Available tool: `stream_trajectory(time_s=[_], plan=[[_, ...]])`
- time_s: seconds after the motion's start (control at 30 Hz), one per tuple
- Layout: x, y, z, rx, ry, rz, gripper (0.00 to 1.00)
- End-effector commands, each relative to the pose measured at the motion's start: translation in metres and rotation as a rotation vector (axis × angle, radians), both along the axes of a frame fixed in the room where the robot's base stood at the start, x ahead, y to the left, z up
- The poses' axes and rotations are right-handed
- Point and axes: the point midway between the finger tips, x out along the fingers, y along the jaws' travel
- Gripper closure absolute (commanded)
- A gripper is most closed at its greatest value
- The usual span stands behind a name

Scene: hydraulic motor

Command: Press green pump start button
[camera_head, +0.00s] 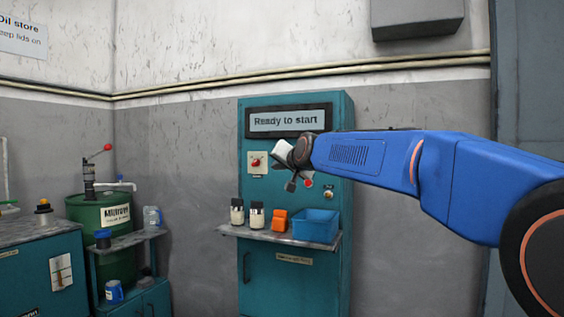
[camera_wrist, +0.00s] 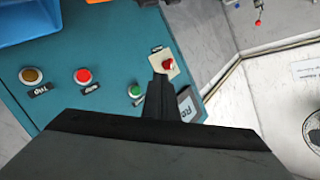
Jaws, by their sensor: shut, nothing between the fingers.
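The green button (camera_wrist: 135,90) shows in the wrist view on the teal cabinet's front, just left of my gripper (camera_wrist: 160,80), beside a small label. In the head view my gripper and wrist hide it. My gripper is shut and empty, its dark fingers in front of the panel between the green button and a red switch on a pale plate (camera_wrist: 167,66). I cannot tell how far the tips are from the panel. A red button (camera_wrist: 82,76) and a brown button (camera_wrist: 32,75) lie further left in the wrist view.
The teal cabinet (camera_head: 262,280) has a display reading "Ready to start" (camera_head: 288,121). Below the buttons, a shelf (camera_head: 332,243) holds two jars, an orange object (camera_head: 276,221) and a blue bin (camera_head: 316,226). A green drum (camera_head: 85,215) and benches stand left.

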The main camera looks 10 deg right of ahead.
Motion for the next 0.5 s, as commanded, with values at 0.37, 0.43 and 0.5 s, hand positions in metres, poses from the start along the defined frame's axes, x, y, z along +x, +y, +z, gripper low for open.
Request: stream_trajectory(time_s=[0.37, 0.43, 0.5], plan=[[0.0159, 0.0032, 0.0140, 0.030, -0.034, -0.006, 1.00], [0.0158, 0.0032, 0.0139, 0.029, -0.034, -0.006, 1.00], [0.0157, 0.0032, 0.0137, 0.029, -0.034, -0.006, 1.00]])
